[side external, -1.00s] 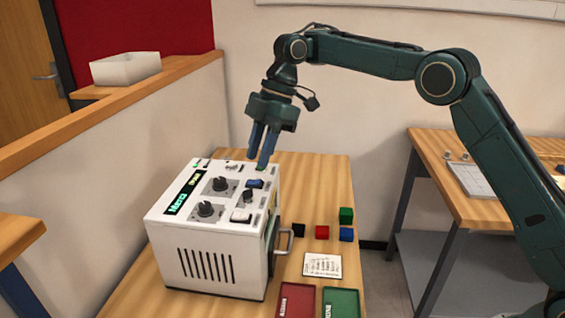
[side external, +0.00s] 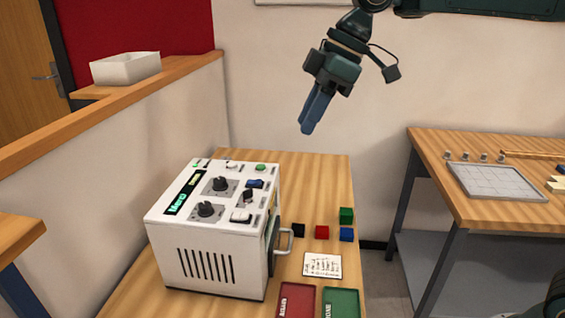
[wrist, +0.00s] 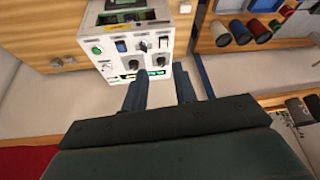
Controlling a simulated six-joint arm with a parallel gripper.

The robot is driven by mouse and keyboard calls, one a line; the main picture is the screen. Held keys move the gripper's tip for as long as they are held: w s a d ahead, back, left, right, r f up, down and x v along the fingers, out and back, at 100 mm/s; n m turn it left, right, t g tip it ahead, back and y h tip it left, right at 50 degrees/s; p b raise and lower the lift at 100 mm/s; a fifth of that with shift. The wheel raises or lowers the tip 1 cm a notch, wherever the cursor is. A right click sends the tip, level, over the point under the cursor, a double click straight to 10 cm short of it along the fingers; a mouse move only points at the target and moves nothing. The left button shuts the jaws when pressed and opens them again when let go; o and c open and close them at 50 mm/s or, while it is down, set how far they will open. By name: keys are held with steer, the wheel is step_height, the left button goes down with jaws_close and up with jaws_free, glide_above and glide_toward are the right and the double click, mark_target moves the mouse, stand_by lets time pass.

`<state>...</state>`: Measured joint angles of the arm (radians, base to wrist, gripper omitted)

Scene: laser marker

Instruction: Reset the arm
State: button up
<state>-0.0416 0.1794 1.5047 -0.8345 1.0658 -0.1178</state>
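My gripper (side external: 309,127) hangs in the air above and to the right of the white laser marker (side external: 210,265), well clear of it, with its fingers tilted down and to the left. In the wrist view my gripper's two blue fingers (wrist: 162,88) stand apart with nothing between them. The marker's top panel, with dark knobs, a green button and a lit green display, shows in both views, and the marker sits at the top of the wrist view (wrist: 150,45). My upper arm runs out of the side view at the top right.
A card (side external: 322,265), a red tray (side external: 296,303) and a green tray (side external: 341,304) lie in front. A second table (side external: 480,212) stands at right.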

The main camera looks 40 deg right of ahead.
steer(key=s+d+f+m+t+h, duration=0.1)
steer(key=s+d+f+m, duration=0.2)
steer(key=s, duration=0.5)
steer(key=s+d+f+m+t+h, duration=0.1)
steer(key=s+d+f+m+h, duration=0.1)
steer(key=s+d+m, duration=0.2)
steer(key=s+d+f+m+t+h, duration=0.1)
steer(key=s+d+f+m, duration=0.2)
steer(key=s, duration=1)
steer(key=d+m, duration=0.1)
steer(key=d, duration=0.2)
steer(key=shift+d+f, duration=0.25)
steer(key=shift+f, duration=0.05)
